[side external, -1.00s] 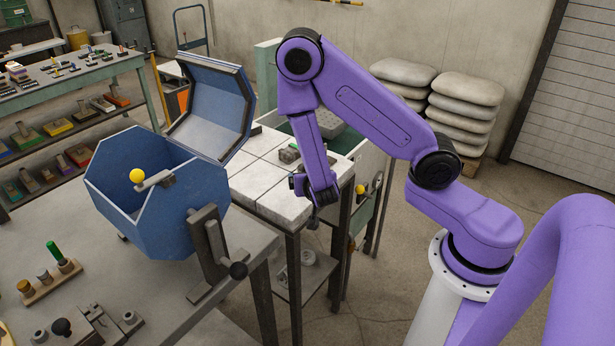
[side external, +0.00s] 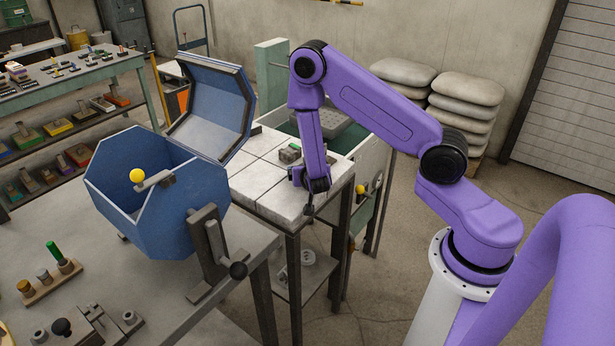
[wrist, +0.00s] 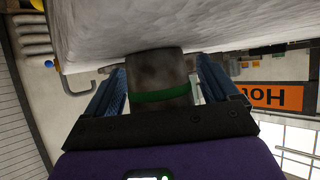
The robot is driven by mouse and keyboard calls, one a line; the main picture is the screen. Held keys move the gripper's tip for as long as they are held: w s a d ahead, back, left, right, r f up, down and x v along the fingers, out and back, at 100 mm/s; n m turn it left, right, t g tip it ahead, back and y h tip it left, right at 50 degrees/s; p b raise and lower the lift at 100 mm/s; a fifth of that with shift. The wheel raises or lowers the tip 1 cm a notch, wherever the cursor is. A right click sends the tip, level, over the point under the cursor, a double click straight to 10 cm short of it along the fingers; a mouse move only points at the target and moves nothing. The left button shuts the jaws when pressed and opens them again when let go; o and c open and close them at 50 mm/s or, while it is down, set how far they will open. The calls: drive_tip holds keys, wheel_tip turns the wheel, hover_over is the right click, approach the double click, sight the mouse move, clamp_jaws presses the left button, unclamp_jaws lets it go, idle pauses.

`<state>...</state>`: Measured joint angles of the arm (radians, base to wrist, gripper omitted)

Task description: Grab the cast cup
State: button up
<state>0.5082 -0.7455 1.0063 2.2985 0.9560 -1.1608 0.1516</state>
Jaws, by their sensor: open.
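The cast cup (wrist: 158,72) shows in the wrist view as a dark grey, mottled cylinder with a green band around it. It stands between the two blue fingers of my gripper (wrist: 159,64). The fingers are spread, one at each side of the cup, with a visible gap at least on the right. The cup's far end meets the pale block surface (wrist: 230,22). In the side view my gripper (side external: 308,198) is low at the near right edge of the white-tiled table (side external: 262,188). I cannot make out the cup there.
A blue octagonal container (side external: 165,220) with its lid open stands left of my gripper on a grey bench (side external: 130,285). Small parts (side external: 290,153) lie on the tiled table.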

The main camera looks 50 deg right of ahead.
drive_tip(key=c, duration=1.1)
drive_tip(key=shift+r, duration=0.1)
